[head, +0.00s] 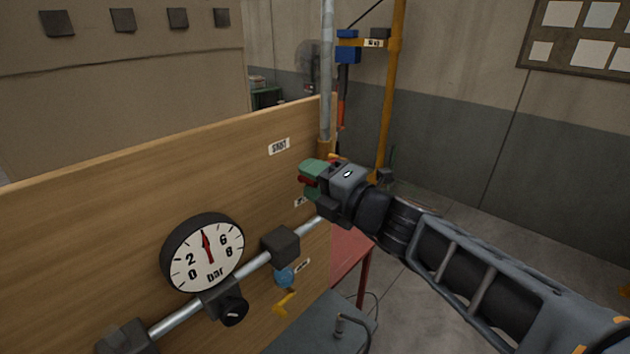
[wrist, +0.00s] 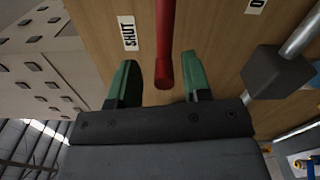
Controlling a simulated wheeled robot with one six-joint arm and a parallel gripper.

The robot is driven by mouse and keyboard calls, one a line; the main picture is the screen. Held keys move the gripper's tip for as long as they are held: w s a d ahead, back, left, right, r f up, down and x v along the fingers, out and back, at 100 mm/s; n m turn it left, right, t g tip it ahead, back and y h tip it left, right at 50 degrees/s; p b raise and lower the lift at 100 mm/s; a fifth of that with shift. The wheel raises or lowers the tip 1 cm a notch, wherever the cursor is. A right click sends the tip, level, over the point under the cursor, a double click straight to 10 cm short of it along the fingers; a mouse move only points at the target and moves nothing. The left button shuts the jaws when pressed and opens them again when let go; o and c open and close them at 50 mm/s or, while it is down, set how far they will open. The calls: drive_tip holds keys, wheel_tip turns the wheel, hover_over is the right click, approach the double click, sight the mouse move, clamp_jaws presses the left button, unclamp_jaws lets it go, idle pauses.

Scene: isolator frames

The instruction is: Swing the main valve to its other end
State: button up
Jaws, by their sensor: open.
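The main valve's red lever (wrist: 165,40) runs down from the top edge in the wrist view, and its rounded end lies between my two green fingers. My gripper (wrist: 163,85) is open, with a gap on each side of the lever. In the head view my gripper (head: 308,178) is at the board's right end, and only a bit of the red lever (head: 305,181) shows beside the fingers. A SHUT label (wrist: 127,33) is left of the lever in the wrist view. The valve body is hidden by my gripper in the head view.
A wooden board (head: 130,190) carries a round bar gauge (head: 203,253), a black knob (head: 233,311) and a grey pipe (head: 178,318). A small yellow lever (head: 284,302) hangs below a blue part (head: 284,278). A vertical pipe (head: 327,75) rises above my gripper.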

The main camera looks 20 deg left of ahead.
drive_tip(key=shift+d, duration=0.1)
drive_tip(key=b+v, duration=0.2)
drive_tip(key=v, duration=1.1)
drive_tip(key=shift+d, duration=0.35)
drive_tip(key=shift+s+f, duration=0.1)
drive_tip(key=shift+s, duration=0.05)
drive_tip(key=s+d+f+n+g+h, duration=0.1)
drive_tip(key=d+f+n+h, duration=0.25)
drive_tip(key=f+n, duration=0.65)
drive_tip(key=d+f+n+g+h, duration=0.15)
drive_tip(key=f+n+h, duration=0.3)
drive_tip(key=n, duration=1.05)
drive_tip(key=s+d+f+n+h+b, duration=0.1)
drive_tip(key=d+f+n+h, duration=0.3)
drive_tip(key=d+n, duration=0.2)
drive_tip(key=s+d+f+n+h+b, duration=0.1)
drive_tip(key=d+f+n+h, duration=0.3)
drive_tip(key=d+n, duration=0.3)
drive_tip(key=d+f, duration=0.1)
drive_tip(key=d, duration=0.2)
drive_tip(key=shift+h, duration=0.3)
